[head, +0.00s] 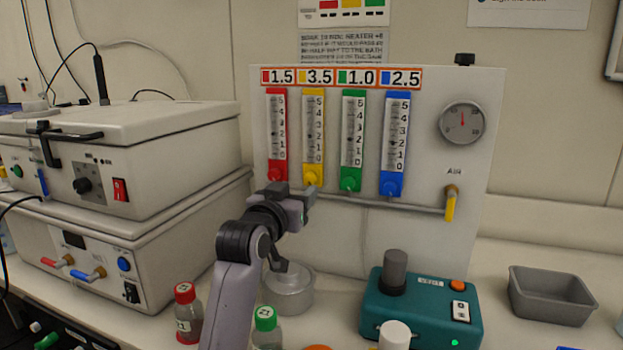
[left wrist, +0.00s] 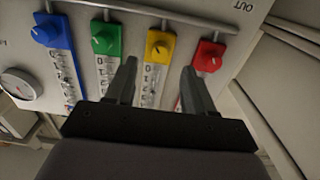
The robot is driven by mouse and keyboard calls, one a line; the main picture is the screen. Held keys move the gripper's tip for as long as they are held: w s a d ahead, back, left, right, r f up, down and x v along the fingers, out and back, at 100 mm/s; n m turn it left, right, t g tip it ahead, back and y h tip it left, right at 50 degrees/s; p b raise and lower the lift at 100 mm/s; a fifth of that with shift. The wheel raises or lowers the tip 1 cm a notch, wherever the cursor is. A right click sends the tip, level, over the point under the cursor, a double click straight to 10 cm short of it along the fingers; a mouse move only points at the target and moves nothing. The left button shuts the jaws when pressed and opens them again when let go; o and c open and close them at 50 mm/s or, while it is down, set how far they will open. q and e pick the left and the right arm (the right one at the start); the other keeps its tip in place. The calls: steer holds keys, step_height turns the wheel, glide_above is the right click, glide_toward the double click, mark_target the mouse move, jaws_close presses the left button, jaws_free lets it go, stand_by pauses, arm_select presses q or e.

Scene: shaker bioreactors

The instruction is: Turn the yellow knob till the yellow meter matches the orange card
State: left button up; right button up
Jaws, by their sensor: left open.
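The yellow knob (head: 313,176) sits at the foot of the yellow meter (head: 306,125), second from the left on the white panel. The orange card (head: 318,77) above it reads 3.5 beside a yellow mark. The float level in the meter is too small to read. My left gripper (head: 308,197) is just below and in front of the knob. In the left wrist view the gripper (left wrist: 158,68) is open, its fingers pointing toward the yellow knob (left wrist: 159,45), with nothing between them. I cannot tell whether either finger touches it. My right gripper is not in view.
Red (head: 276,173), green (head: 350,183) and blue (head: 391,186) knobs sit close on the same panel. A pipe runs below them to a yellow AIR valve (head: 451,203). Bottles, a teal mixer (head: 420,308) and a grey tray (head: 551,296) stand on the bench.

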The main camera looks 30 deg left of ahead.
mark_target(308, 182)
arm_select(q)
steer(key=shift+p+x, duration=0.6)
steer(key=shift+x, duration=2.7)
jaws_close()
